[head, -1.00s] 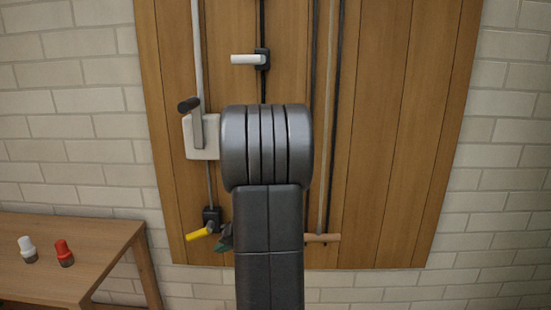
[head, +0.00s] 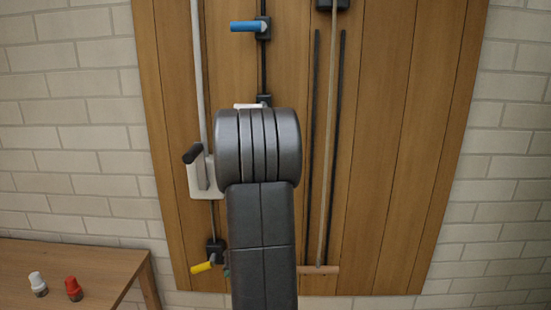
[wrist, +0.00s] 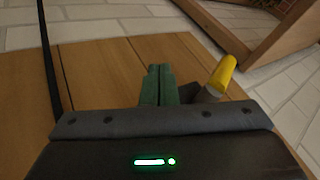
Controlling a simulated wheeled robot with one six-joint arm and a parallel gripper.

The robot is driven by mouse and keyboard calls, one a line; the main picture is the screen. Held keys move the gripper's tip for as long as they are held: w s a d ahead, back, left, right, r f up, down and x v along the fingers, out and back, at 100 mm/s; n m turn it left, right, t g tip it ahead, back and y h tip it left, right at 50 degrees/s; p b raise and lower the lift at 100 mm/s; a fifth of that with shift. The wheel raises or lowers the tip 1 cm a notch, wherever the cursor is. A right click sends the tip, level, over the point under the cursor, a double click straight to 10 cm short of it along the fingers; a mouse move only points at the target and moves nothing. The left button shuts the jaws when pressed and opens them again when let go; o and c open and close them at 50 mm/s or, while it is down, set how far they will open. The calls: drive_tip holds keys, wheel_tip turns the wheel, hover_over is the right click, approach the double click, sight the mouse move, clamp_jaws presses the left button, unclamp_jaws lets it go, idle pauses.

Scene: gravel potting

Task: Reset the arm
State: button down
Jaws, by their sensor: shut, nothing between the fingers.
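My gripper (wrist: 158,72) shows in the wrist view as two green fingers, shut together and empty. A yellow handle (wrist: 223,74) with a dark base is just right of the fingers; I cannot tell whether they touch. In the head view my dark grey arm (head: 262,230) stands in front of the wooden panel (head: 405,150) and hides most of the gripper. The yellow handle (head: 203,267) shows there just left of my arm.
The panel carries a blue handle (head: 244,26), a partly hidden white handle (head: 246,106), a dark-gripped lever (head: 196,165) and a wooden crossbar (head: 319,270). A table (head: 100,262) at lower left holds a white bottle (head: 38,284) and a red bottle (head: 74,288). The panel's right side is clear.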

drive_tip(key=shift+s+d+r, duration=0.15)
drive_tip(key=shift+d+r, duration=0.6)
drive_tip(key=shift+d, duration=0.2)
drive_tip(key=shift+s+d+r, duration=0.15)
drive_tip(key=shift+d+r, duration=0.6)
drive_tip(key=shift+d, duration=0.2)
